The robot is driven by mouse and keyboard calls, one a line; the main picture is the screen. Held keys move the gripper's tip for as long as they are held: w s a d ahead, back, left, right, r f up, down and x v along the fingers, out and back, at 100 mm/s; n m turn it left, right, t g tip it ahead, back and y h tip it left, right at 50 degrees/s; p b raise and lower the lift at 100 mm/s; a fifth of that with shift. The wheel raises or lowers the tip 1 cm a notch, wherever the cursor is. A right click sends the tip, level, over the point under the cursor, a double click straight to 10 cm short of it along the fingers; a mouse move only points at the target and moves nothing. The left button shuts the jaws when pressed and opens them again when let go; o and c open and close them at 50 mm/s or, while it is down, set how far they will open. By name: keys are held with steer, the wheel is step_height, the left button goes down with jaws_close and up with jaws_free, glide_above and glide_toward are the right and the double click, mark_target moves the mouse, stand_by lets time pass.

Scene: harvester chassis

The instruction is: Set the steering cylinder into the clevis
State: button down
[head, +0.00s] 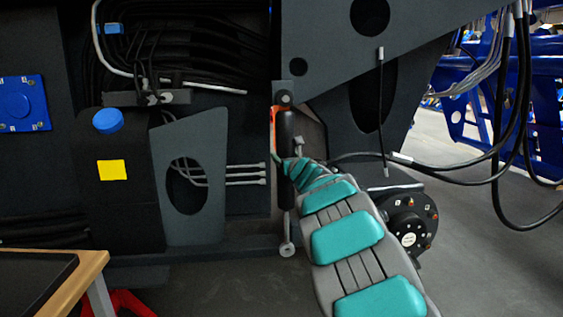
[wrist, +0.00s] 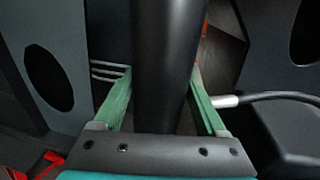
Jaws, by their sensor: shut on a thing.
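The steering cylinder (head: 286,135) is a black upright tube in the head view, with a thin rod and a pale eye at its lower end (head: 287,249). It fills the middle of the wrist view (wrist: 167,60). My gripper (head: 288,165) is shut on it, with green fingers on either side in the wrist view (wrist: 160,100). The cylinder's upper end meets a dark bracket with a round pin or hole (head: 284,98), which looks like the clevis. I cannot tell whether the end sits inside it or in front of it.
A grey plate with an oval hole (head: 190,175) stands left of the cylinder, and a large dark frame plate (head: 340,60) is above right. A black hub (head: 410,235) and hanging hoses (head: 497,150) are to the right. A wood-edged table (head: 85,275) is lower left.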

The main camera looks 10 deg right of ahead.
steer(key=shift+d+r+n+b, duration=0.2)
steer(key=shift+d+n, duration=0.25)
steer(key=shift+d, duration=0.3)
steer(key=shift+d+r+n+b, duration=0.2)
steer(key=shift+d+n, duration=0.25)
steer(key=shift+d, duration=0.3)
jaws_free()
steer(key=shift+f, duration=0.15)
steer(key=shift+s, duration=0.1)
steer(key=s+d+b, duration=0.1)
steer(key=s+b, duration=0.1)
steer(key=s, duration=0.5)
steer(key=shift+s, duration=0.3)
steer(key=shift+d, duration=0.1)
